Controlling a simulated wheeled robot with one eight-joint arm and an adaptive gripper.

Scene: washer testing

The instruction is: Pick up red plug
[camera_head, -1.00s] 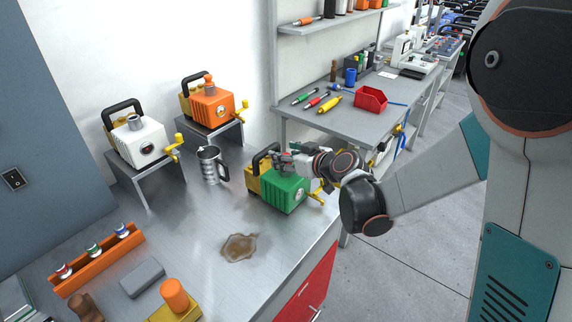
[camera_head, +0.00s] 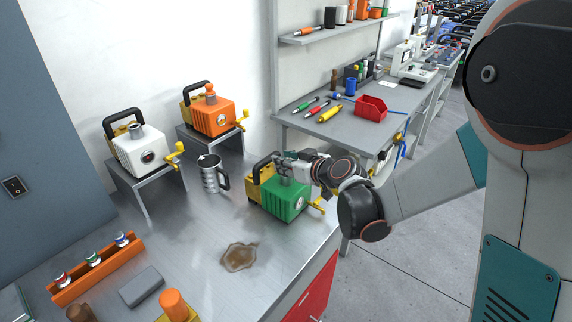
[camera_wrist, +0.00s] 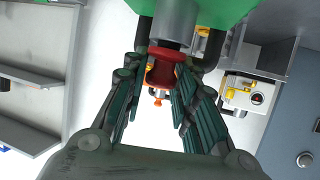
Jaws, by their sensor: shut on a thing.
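The red plug (camera_wrist: 163,68) is between the fingers of my gripper (camera_wrist: 160,88) in the wrist view, and the fingers are shut on it. The grey neck (camera_wrist: 176,22) of the green machine lies right beside the plug in that view; I cannot tell whether they touch. In the head view the green machine (camera_head: 287,205) stands near the right edge of the metal bench. My gripper (camera_head: 287,160) is just above its grey neck (camera_head: 288,182). The fingers hide the plug there.
An orange machine (camera_head: 210,118) and a white machine (camera_head: 143,150) stand on small raised stands at the back. A metal mug (camera_head: 211,175) stands left of the green machine. A brown spill (camera_head: 238,256) lies in front. An orange rack (camera_head: 97,268) is front left.

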